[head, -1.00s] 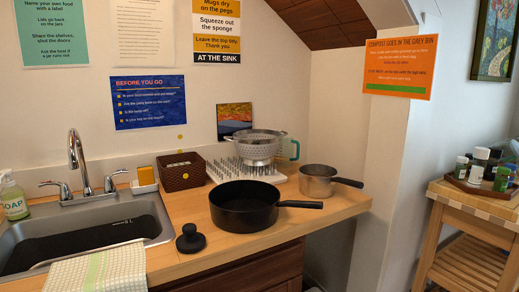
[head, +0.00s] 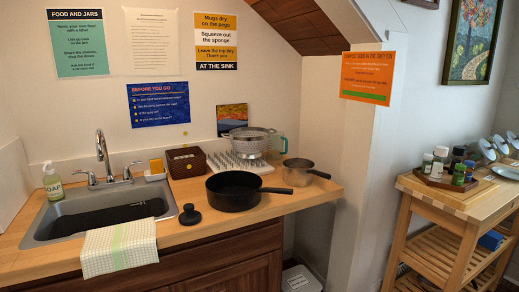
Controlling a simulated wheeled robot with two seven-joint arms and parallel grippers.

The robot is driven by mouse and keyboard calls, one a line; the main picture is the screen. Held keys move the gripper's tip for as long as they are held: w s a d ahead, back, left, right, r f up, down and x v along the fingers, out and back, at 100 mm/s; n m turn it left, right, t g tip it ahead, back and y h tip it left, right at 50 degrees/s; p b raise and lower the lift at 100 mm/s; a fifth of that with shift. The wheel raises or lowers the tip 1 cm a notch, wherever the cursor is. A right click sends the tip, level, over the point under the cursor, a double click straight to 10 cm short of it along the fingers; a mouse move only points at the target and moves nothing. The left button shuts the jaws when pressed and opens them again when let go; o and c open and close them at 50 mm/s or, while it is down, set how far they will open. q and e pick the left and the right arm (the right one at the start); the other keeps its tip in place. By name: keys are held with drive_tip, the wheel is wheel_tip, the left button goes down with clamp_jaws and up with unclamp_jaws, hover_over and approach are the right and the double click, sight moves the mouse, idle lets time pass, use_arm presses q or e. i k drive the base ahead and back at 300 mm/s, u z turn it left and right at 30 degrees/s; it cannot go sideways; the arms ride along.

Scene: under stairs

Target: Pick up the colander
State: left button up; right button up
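The colander (head: 249,141) is a light metal bowl with holes. It rests on the white pegged drying rack (head: 257,167) at the back of the wooden counter, near the wall. A clear jug with a teal handle (head: 279,147) stands right behind its right side. The black pan and the saucepan are in front of the rack. Neither of my grippers shows in the head view.
A black pan (head: 236,191) and a metal saucepan (head: 298,172) stand before the rack, handles to the right. A black knob-topped lid (head: 190,215), a brown basket (head: 187,162) and the sink (head: 100,210) are left. A wooden trolley (head: 462,205) stands right.

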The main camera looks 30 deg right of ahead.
sight(250, 142)
drive_tip(key=z, duration=0.7)
drive_tip(key=i, duration=0.55)
drive_tip(key=z, duration=0.7)
drive_tip(key=i, duration=0.9)
drive_tip(key=u, duration=0.3)
